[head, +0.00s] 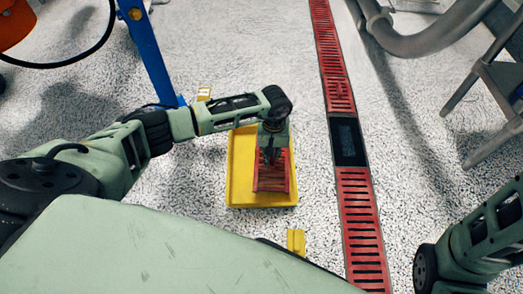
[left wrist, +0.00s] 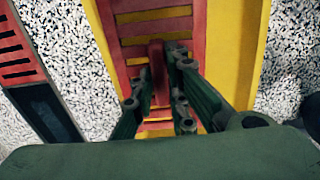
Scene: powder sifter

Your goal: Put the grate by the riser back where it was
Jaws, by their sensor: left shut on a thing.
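A red slotted grate (head: 288,178) is over the yellow tray (head: 240,165). In the left wrist view the grate (left wrist: 185,25) fills the upper middle, with yellow showing through its slots. My left gripper (head: 271,152) points down over it. In the left wrist view its fingers (left wrist: 160,85) are shut around a red upright piece in the grate's middle. Whether the grate touches the tray floor is unclear. The floor channel has one dark open gap (head: 347,142) between its red grates (head: 360,215). My right gripper is out of view.
A grey pipe (head: 430,40) bends at the upper right, beyond the channel. Metal steps (head: 495,80) stand at the right edge. A blue post (head: 150,55) rises at the upper left, and a small yellow block (head: 296,242) is below the tray. Floor between tray and channel is clear.

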